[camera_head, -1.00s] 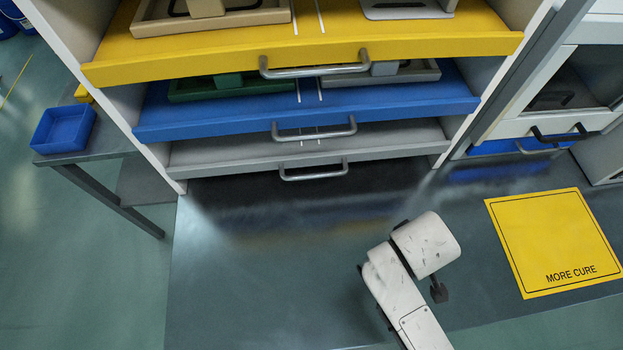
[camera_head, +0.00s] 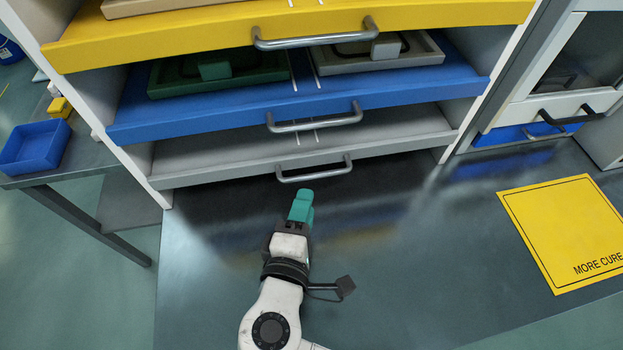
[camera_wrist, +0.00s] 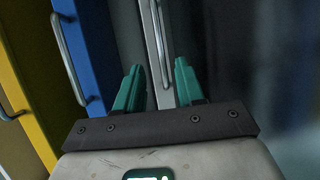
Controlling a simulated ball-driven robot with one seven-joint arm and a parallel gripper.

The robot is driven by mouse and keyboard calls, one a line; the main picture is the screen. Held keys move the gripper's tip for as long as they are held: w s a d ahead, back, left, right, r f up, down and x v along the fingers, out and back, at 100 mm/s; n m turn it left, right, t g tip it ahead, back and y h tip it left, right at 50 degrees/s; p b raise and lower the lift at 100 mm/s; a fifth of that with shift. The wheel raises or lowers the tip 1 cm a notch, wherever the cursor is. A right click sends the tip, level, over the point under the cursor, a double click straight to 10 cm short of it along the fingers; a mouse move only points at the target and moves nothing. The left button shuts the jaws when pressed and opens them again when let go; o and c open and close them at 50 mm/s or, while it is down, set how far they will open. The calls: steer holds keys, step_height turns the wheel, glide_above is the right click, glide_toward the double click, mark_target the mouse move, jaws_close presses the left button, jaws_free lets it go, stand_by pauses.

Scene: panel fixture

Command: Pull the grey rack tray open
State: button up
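The grey rack tray (camera_head: 220,171) is the lowest of the rack's three trays in the head view. Its metal bar handle (camera_head: 314,172) is on the front edge, just beyond my gripper (camera_head: 303,194). In the wrist view the grey handle (camera_wrist: 160,40) runs up the picture between the two teal fingers of my gripper (camera_wrist: 158,68). The fingers are apart, with a gap on each side of the bar. Whether the fingertips reach around the handle or stop short of it, I cannot tell.
A blue tray (camera_head: 200,117) and a yellow tray (camera_head: 160,38) with similar handles are above the grey one. A blue bin (camera_head: 33,147) stands on a side table at left. A yellow sign (camera_head: 565,235) lies on the dark surface at right; the surface before the rack is clear.

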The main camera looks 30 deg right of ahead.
steer(key=x, duration=0.7)
steer(key=shift+w+p, duration=0.15)
steer(key=shift+p, duration=0.15)
steer(key=shift+d, duration=0.15)
jaws_close()
steer(key=shift+f, duration=0.1)
